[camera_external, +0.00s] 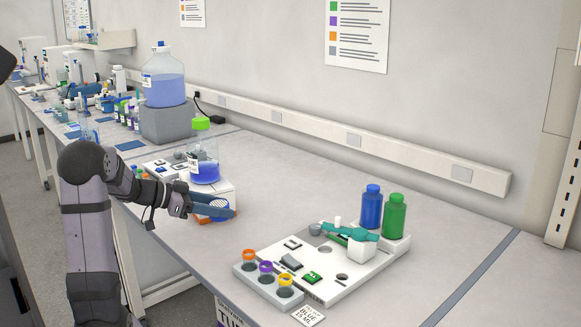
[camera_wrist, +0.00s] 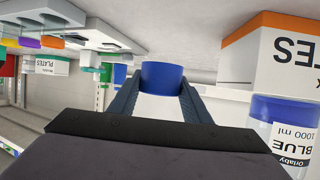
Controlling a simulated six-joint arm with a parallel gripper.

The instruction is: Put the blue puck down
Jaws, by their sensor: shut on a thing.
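The blue puck (camera_wrist: 162,77) shows in the wrist view as a short blue cylinder between the tips of my two dark blue fingers. My gripper (camera_wrist: 160,88) is shut on it. In the external view my gripper (camera_external: 222,209) reaches in from the left over the bench's front edge, close in front of a white and orange box. The puck is hard to make out there among the fingers. I cannot tell whether it touches a surface.
A bottle of blue liquid with a green cap (camera_external: 204,165) stands close behind my gripper. A white station (camera_external: 345,285) with a teal arm (camera_external: 350,233), and a rack of ringed vials (camera_external: 268,287), lie to the right. Bare bench lies between.

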